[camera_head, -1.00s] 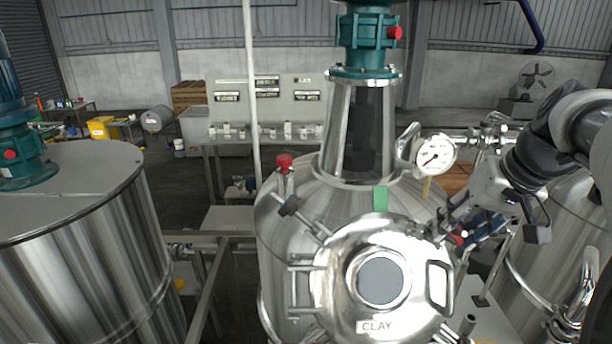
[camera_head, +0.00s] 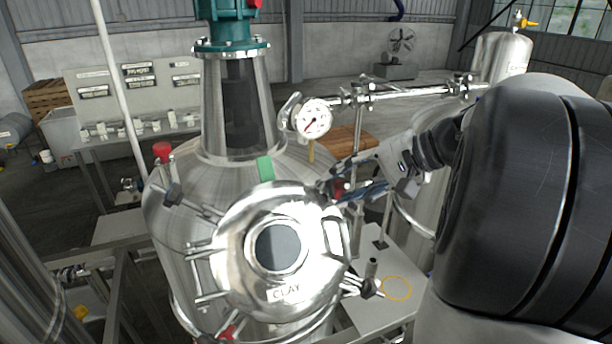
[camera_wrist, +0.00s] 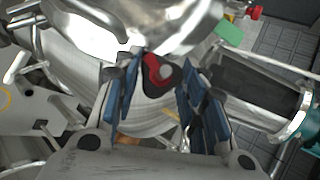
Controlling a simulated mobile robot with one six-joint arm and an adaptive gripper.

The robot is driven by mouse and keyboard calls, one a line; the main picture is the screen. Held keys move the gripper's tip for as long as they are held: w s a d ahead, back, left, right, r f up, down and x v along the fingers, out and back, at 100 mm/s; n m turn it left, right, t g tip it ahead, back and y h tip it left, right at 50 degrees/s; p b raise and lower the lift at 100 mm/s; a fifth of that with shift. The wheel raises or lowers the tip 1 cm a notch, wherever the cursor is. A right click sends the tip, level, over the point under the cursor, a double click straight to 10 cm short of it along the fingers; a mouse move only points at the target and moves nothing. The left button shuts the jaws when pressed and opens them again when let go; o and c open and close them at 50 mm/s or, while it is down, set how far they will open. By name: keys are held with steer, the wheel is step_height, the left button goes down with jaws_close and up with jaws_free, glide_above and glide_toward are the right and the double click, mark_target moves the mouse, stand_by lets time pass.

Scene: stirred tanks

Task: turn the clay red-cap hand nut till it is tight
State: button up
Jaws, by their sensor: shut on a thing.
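The clay tank's round polished manway lid (camera_head: 236,222) has a dark glass window and a "CLAY" label (camera_head: 287,292). The red-cap hand nut (camera_wrist: 157,70) sits at the lid's edge, between my blue finger pads in the wrist view. In the head view the nut shows as a small red spot (camera_head: 337,187) at the lid's upper right, partly hidden by the fingers. My gripper (camera_wrist: 160,88) is shut on this nut, one finger on each side. In the head view my gripper (camera_head: 347,190) reaches in from the right. How tight the nut is cannot be told.
Dark hand nuts show at the lid's upper left (camera_head: 174,193) and lower right (camera_head: 370,288). A red-topped fitting (camera_head: 163,153) stands up at left. A pressure gauge (camera_head: 313,119) and pipe are above my gripper. A green tag (camera_head: 264,168) is close to the lid.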

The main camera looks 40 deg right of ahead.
steer(key=shift+s+f+m+t+b, duration=0.15)
steer(key=shift+m+t+b, duration=0.4)
steer(key=shift+m+t, duration=0.85)
steer(key=shift+m+g, duration=0.3)
steer(key=shift+m, duration=0.2)
steer(key=o, duration=1.1)
steer(key=v, duration=1.2)
steer(key=shift+d+f, duration=0.15)
